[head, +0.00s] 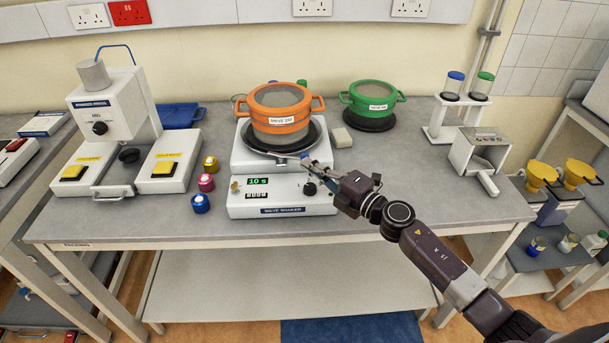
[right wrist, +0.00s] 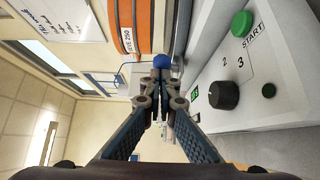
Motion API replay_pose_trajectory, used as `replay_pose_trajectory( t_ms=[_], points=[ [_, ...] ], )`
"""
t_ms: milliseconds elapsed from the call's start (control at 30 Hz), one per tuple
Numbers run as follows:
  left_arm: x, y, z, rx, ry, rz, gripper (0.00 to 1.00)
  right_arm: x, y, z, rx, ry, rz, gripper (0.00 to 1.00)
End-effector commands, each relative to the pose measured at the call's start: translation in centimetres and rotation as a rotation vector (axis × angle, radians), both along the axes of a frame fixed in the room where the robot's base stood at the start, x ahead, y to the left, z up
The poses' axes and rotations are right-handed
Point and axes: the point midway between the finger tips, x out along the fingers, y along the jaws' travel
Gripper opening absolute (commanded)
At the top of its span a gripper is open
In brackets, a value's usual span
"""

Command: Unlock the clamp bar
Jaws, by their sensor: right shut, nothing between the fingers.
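The sieve shaker (head: 283,204) stands on the bench with an orange sieve (head: 279,117) on its black round plate (head: 253,152). My right gripper (head: 308,162) is at the front right edge of that plate, above the shaker's dark knob. In the right wrist view, the fingertips (right wrist: 161,76) are together and hold nothing. A blue round knob (right wrist: 162,61) shows right at the tips; whether they touch it I cannot tell. I cannot make out a clamp bar for sure; the gripper hides part of that spot. My left gripper is not in view.
The shaker's control panel (right wrist: 252,62) has a dark dial (right wrist: 223,95) and a green button (right wrist: 241,24) close beside my fingers. A green sieve (head: 373,99) stands behind right. Small coloured weights (head: 206,182) stand left.

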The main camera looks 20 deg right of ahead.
Motion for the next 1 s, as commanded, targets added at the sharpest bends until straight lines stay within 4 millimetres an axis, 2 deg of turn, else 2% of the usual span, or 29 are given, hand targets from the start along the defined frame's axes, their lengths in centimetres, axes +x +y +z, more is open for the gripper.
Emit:
replay_pose_trajectory(
  t_ms=[33,233,400,1000],
  points=[
    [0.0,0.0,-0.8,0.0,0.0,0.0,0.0,0.2,-0.3,-0.3,-0.002,-0.002,0.019,0.0],
    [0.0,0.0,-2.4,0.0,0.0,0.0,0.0,0.9,-1.2,-0.4,-0.005,-0.003,0.016,0.0],
    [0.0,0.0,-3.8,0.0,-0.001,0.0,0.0,1.7,-2.1,-0.3,-0.001,-0.002,0.117,0.0],
    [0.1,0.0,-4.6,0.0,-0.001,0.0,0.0,2.5,-2.7,0.0,0.0,0.0,0.133,0.0]
  ],
)
